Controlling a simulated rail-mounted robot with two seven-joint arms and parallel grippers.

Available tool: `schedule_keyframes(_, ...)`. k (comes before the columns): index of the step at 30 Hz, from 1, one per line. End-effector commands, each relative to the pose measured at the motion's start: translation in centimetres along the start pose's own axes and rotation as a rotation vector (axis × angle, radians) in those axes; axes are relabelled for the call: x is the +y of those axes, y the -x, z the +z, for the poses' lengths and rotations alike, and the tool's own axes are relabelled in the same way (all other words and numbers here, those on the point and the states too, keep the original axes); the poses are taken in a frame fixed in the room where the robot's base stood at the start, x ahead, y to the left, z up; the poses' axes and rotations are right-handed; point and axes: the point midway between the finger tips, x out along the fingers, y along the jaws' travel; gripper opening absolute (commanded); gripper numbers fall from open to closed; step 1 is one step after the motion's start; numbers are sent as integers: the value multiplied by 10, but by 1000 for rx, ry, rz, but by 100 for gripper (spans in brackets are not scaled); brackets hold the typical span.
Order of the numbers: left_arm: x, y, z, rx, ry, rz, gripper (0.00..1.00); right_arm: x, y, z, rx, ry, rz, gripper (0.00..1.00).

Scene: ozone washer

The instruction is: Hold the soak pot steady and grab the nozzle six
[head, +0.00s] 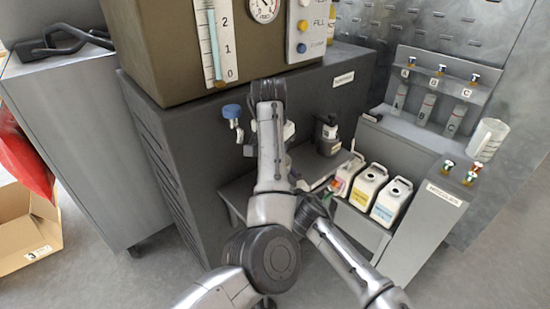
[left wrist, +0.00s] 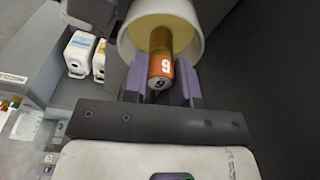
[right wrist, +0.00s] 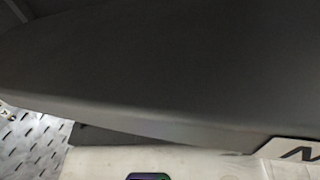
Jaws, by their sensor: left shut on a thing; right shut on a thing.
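The nozzle six (left wrist: 163,66) is a small orange-brown cylinder with a white number on it, standing partly inside the soak pot. The soak pot (left wrist: 122,45) is cream and round, with yellow inside, in the left wrist view. My left gripper (left wrist: 161,80) has its purple fingers on both sides of the nozzle's numbered end, shut on it. In the right wrist view a large dark curved surface lies right against my right gripper (right wrist: 100,137). It hides the fingers and appears to be the pot's shaded wall.
A rack of lettered vials (head: 428,108) and a measuring jug (head: 488,139) are farther right. The grey machine cabinet (head: 180,130) stands close behind my arms.

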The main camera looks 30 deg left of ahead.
Motion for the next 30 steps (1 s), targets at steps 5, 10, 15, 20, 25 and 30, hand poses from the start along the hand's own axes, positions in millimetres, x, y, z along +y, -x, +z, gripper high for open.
schedule_keyframes(5, 0, 15, -2, 2, 0, 0, 2, 0, 0, 0, 0, 0, 0, 77)
schedule_keyframes(10, 0, 25, -3, 1, -1, 0, 2, 0, 0, 0, 0, 0, 0, 77)
schedule_keyframes(15, 0, 33, -4, 1, -1, -1, 2, 0, 0, 0, 0, 0, 0, 77)
schedule_keyframes(20, 0, 37, -4, 0, -1, 0, 2, 0, 0, 0, 0, 0, 0, 77)
schedule_keyframes(25, 0, 39, -5, 0, -1, 0, 2, 0, 0, 0, 0, 0, 0, 77)
schedule_keyframes(30, 0, 40, -5, 0, -1, 0, 2, 0, 0, 0, 0, 0, 0, 77)
